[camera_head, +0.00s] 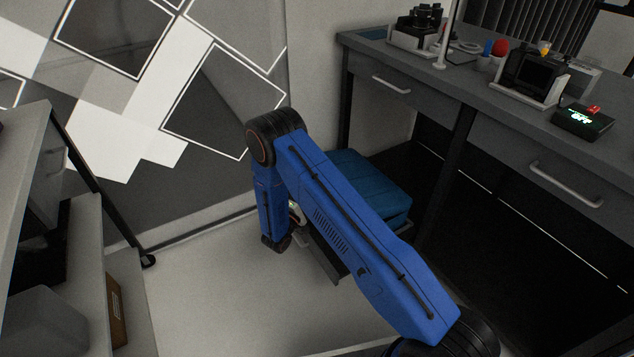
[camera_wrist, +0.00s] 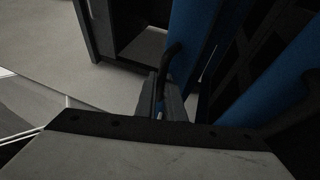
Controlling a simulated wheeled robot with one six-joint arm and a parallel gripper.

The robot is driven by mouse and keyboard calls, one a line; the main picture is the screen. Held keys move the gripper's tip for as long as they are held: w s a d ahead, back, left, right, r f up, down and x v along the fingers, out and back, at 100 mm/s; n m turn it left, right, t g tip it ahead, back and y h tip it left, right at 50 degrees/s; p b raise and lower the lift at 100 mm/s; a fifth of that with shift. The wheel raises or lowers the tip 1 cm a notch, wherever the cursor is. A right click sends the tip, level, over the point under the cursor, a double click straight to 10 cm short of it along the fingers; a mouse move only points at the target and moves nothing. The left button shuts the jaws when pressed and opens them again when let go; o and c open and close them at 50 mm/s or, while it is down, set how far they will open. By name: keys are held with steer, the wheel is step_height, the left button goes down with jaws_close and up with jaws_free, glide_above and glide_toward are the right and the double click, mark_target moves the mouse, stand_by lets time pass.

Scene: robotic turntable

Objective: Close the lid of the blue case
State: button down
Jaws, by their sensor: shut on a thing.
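A blue case (camera_head: 368,185) with a ribbed, seamed surface sits low beneath the desk, partly hidden behind my blue arm in the head view. A dark flat part with a lighter edge (camera_head: 325,252) shows below and left of it. I cannot tell whether that part belongs to the case, or how far the lid stands open. My gripper (camera_wrist: 161,112) shows in the wrist view, shut on a black curved handle-like part (camera_wrist: 168,62) that meets a blue surface. In the head view my gripper is mostly hidden behind the arm.
A grey desk (camera_head: 440,95) with drawers runs along the right, carrying several small devices. A shelf unit (camera_head: 75,190) stands at the left. A patterned wall is behind. The pale floor (camera_head: 215,285) between them is clear.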

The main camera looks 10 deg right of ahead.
steer(key=shift+n+t, duration=0.3)
steer(key=shift+t, duration=0.2)
steer(key=shift+s+a+f, duration=0.1)
steer(key=shift+a+f, duration=0.1)
steer(key=shift+f, duration=0.9)
steer(key=shift+a+f, duration=0.15)
steer(key=shift+f, duration=0.95)
steer(key=shift+a, duration=0.1)
steer(key=c, duration=2.1)
jaws_free()
steer(key=shift+r, duration=0.1)
steer(key=shift+a, duration=0.1)
steer(key=v, duration=1.7)
steer(key=shift+f, duration=0.35)
steer(key=shift+a, duration=0.1)
steer(key=shift+r, duration=0.1)
